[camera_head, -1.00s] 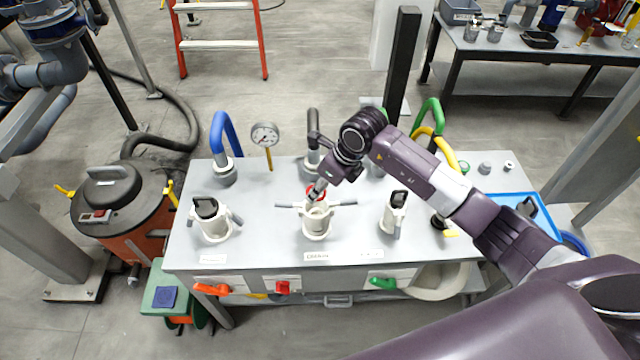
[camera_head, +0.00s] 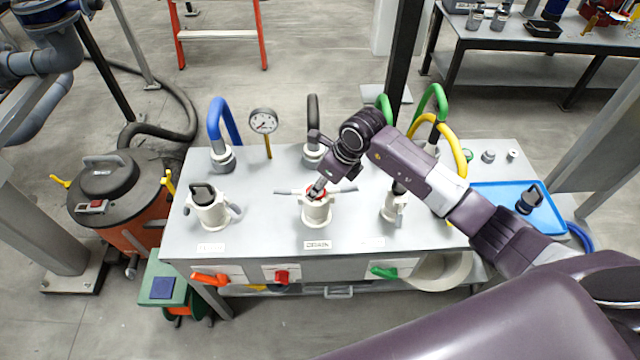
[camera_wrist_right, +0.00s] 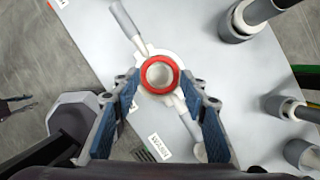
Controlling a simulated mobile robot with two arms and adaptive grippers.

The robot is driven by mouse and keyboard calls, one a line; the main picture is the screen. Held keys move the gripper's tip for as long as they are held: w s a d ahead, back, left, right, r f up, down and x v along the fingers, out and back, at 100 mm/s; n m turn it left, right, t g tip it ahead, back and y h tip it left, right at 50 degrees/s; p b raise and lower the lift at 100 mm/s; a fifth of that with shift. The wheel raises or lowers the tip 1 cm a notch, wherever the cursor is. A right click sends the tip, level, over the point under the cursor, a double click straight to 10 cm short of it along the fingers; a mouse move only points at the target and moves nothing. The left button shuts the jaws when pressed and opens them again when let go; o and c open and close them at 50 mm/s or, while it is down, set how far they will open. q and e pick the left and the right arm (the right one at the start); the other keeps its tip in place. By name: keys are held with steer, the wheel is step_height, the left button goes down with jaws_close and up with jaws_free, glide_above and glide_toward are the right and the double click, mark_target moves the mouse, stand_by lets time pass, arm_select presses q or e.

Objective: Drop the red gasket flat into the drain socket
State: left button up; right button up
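The red gasket (camera_wrist_right: 160,74) is a ring that lies roughly centred over the mouth of the white drain socket (camera_head: 317,212) in the right wrist view. In the head view the gasket (camera_head: 315,193) is at the socket's top, partly hidden by my right gripper (camera_head: 317,188). Whether it is fully seated inside is hard to tell. In the right wrist view, my right gripper's two blue-padded fingers (camera_wrist_right: 161,84) stand apart on either side of the ring, with small gaps. My left gripper is not in view.
A pressure gauge (camera_head: 263,122) and blue, black, green and yellow hoses rise behind. A blue tray (camera_head: 556,221) lies at the right.

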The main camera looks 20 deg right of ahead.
steer(key=o, duration=0.4)
steer(key=shift+c, duration=0.2)
